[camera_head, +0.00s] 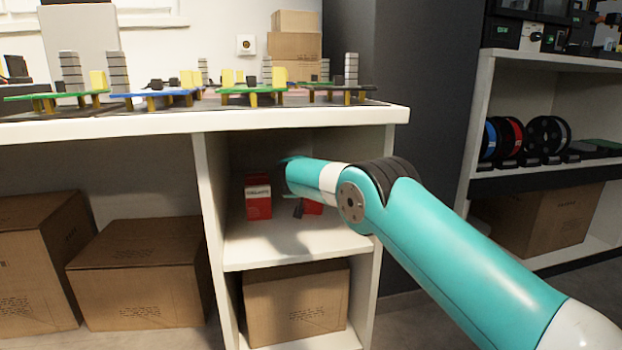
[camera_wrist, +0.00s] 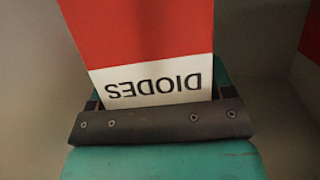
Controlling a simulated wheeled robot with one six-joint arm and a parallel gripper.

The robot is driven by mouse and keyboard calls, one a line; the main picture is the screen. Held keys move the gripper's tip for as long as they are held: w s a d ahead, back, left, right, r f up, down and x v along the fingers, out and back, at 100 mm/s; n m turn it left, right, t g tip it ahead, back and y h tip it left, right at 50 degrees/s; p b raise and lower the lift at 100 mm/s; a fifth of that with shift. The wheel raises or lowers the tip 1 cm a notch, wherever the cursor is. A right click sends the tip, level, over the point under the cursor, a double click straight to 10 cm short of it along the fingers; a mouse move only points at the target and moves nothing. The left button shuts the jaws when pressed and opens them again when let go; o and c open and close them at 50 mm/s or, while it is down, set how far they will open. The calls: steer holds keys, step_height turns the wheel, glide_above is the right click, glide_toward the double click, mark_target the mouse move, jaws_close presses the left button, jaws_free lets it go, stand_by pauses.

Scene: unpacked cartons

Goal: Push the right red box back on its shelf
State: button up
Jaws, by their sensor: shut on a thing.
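The right red box (camera_head: 312,207) stands on the upper shelf of the cubby, mostly hidden behind my arm in the head view. In the wrist view this red box (camera_wrist: 145,35) fills the middle, with a white band reading DIODES upside down. My gripper (camera_wrist: 155,92) is shut on it, with a finger at each side of the white end. In the head view my gripper is mostly hidden by my wrist, with a dark part showing beside the box. The left red box (camera_head: 258,200), red with a white top band, stands apart to the left.
The white cubby shelf (camera_head: 290,246) has bare room in front of the boxes. Its divider (camera_head: 208,180) rises at left, and the worktop (camera_head: 200,122) with circuit boards lies above. A carton (camera_head: 297,303) sits below. Another red box (camera_wrist: 311,40) shows at the wrist view's right edge.

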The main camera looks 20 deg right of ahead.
steer(key=o, duration=1)
steer(key=shift+d, duration=0.1)
steer(key=shift+o, duration=0.2)
steer(key=shift+s+r, duration=0.1)
steer(key=p+v, duration=0.6)
steer(key=v, duration=1.1)
steer(key=shift+s, duration=0.1)
